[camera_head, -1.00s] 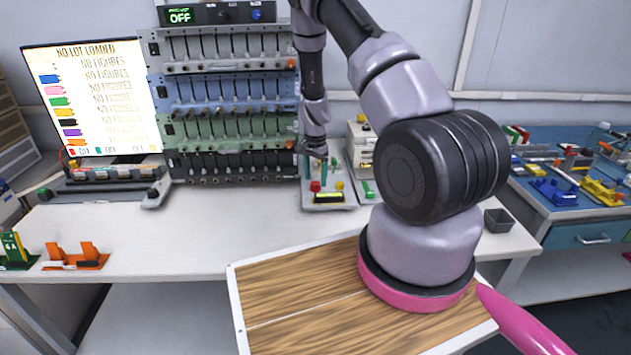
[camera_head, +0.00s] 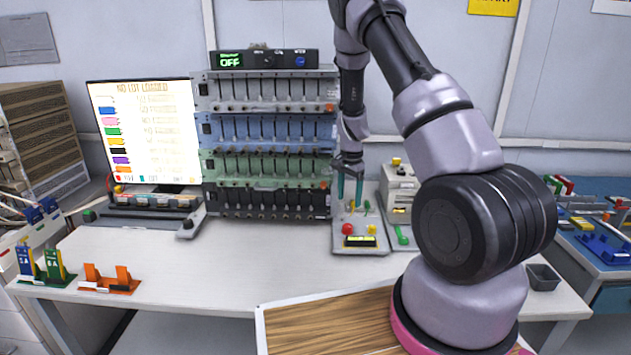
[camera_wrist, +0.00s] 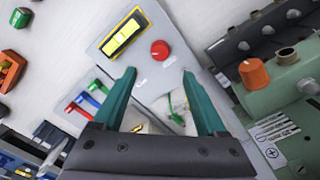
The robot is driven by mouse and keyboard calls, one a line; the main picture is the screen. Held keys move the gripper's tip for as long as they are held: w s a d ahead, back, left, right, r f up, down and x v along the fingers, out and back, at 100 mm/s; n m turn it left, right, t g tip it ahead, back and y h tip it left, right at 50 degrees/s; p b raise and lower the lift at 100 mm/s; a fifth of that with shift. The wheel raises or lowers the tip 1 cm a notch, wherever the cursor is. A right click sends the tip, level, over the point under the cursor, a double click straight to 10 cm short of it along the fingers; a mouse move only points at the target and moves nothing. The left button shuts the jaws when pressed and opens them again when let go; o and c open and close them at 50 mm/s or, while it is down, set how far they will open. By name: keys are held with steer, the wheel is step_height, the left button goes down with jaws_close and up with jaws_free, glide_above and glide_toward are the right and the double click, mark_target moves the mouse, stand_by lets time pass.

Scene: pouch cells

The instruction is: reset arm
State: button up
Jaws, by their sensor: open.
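My gripper (camera_head: 349,189) has teal fingers and hangs pointing down above a small grey panel (camera_head: 362,248) at the back of the white table. In the wrist view the two teal fingers (camera_wrist: 158,97) are spread apart with nothing between them. Past the fingertips lie the panel's red button (camera_wrist: 160,50) and yellow-framed display (camera_wrist: 124,37). My arm comes down from the top of the head view, and its large joints cover part of the table's right side.
A rack of cell slots (camera_head: 265,150) stands left of my gripper, close by. A lit screen (camera_head: 145,130) is further left. Orange holders (camera_head: 108,280) sit at the front left. A dark bin (camera_head: 543,277) is at right. The table's middle (camera_head: 215,265) is clear.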

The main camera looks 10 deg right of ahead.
steer(key=s+a+r+n+t+y, duration=0.1)
steer(key=s+a+r, duration=0.1)
steer(key=r, duration=0.7)
steer(key=s+a+r+n+t, duration=0.1)
steer(key=s+r, duration=0.2)
steer(key=r, duration=0.5)
steer(key=s+a+r+n+t+y, duration=0.1)
steer(key=s+a+r, duration=0.1)
steer(key=r, duration=0.7)
steer(key=s+r+n+t, duration=0.1)
steer(key=s+r, duration=0.3)
steer(key=s, duration=0.3)
steer(key=s+a+r+n+t, duration=0.1)
steer(key=s+r+n, duration=0.1)
steer(key=s+r, duration=0.3)
steer(key=s+a+r+n+t, duration=0.1)
steer(key=s+r, duration=0.3)
steer(key=s, duration=0.6)
steer(key=shift+s+a+r+n+t, duration=0.15)
steer(key=shift+s+r+n+t, duration=0.1)
steer(key=shift+r+n+t, duration=0.25)
steer(key=shift+f, duration=0.1)
